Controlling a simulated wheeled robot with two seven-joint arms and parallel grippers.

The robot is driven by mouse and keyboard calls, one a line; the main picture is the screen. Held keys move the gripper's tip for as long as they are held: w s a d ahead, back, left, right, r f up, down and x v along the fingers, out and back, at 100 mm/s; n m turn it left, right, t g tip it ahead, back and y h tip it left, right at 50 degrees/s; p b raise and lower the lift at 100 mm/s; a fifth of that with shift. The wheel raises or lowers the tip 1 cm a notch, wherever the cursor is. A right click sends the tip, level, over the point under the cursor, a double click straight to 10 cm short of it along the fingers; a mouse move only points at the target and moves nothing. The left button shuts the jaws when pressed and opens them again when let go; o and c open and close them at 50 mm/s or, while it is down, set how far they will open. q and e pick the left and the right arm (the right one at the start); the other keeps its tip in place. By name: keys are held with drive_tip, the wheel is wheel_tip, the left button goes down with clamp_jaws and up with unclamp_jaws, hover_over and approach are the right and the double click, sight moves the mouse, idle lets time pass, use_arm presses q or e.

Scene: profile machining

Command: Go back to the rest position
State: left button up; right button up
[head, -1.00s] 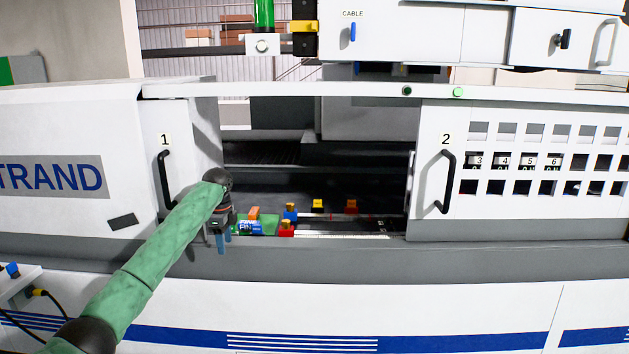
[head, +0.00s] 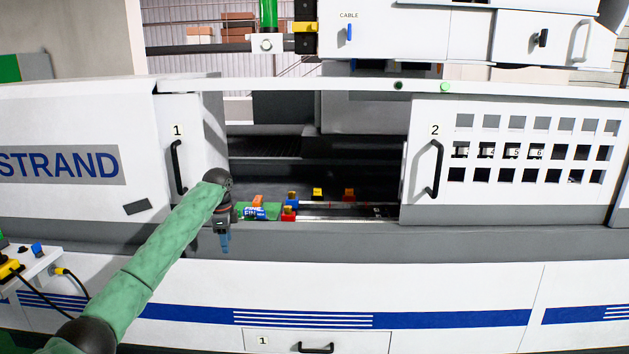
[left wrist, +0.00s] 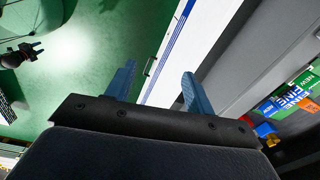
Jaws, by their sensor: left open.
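My left gripper (head: 225,242) hangs at the end of my green-sleeved left arm, in front of the machine opening at its left side. In the left wrist view its two blue fingers (left wrist: 160,88) stand apart with nothing between them. The fingertips point down past the machine's front edge.
The white machine has door 1 with a black handle (head: 178,167) and door 2 with another handle (head: 434,168), with an open gap between. A cable box (head: 25,265) stands at left.

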use_arm(q)
drive_tip(key=w+d+r+n+t, duration=0.2)
drive_tip(key=w+r+n+t, duration=0.7)
drive_tip(key=r, duration=0.2)
drive_tip(key=s+d+f+n, duration=0.1)
drive_tip(key=s+d+f, duration=0.1)
drive_tip(key=s+f, duration=0.95)
drive_tip(key=s+d+f+n, duration=0.15)
drive_tip(key=s+f, duration=0.25)
drive_tip(key=f, duration=1.4)
drive_tip(key=s+d+f+n, duration=0.15)
drive_tip(key=s+f, duration=0.55)
drive_tip(key=f, duration=0.8)
drive_tip(key=s+f+g, duration=0.2)
drive_tip(key=s+f, duration=1.1)
drive_tip(key=s, duration=0.1)
drive_tip(key=s+f+g, duration=0.2)
drive_tip(key=s+f, duration=0.5)
drive_tip(key=s, duration=0.6)
drive_tip(key=s+d+f+n+g, duration=0.1)
drive_tip(key=s+f, duration=0.6)
drive_tip(key=s, duration=0.7)
drive_tip(key=s+d+f+g, duration=0.1)
drive_tip(key=s+f+g, duration=0.2)
drive_tip(key=s+f, duration=0.4)
drive_tip(key=s, duration=0.7)
drive_tip(key=shift+s+d, duration=0.15)
drive_tip(key=shift+d, duration=0.1)
